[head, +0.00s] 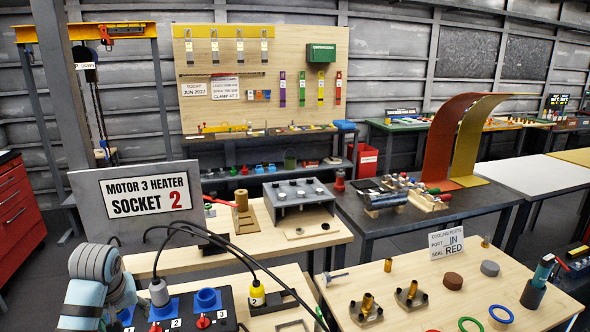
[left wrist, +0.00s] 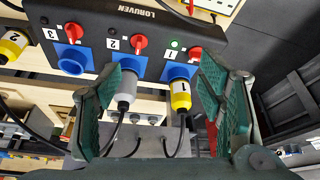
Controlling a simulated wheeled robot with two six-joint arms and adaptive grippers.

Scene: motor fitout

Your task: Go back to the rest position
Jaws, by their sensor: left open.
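My left gripper (left wrist: 166,75) is open in the left wrist view, its two dark green fingers apart with nothing between their tips. Beyond it is the dark LORUVEN socket box (left wrist: 90,20). A grey plug (left wrist: 126,88) is in socket 2, partly overlapped by the left-hand finger. A yellow plug (left wrist: 181,97) is in socket 1. Blue socket 3 (left wrist: 71,60) is empty. In the head view, my left arm comes in at the lower left, hiding part of the box; the grey plug (head: 159,292) and empty socket 3 (head: 207,299) show there. My right gripper is not in view.
A sign (head: 137,197) reading "MOTOR 3 HEATER SOCKET 2" stands behind the box. Another yellow plug (head: 257,293) is right of the box. Black cables arch over this area. A wooden-topped table (head: 420,266) with brass fittings and rings is at the right.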

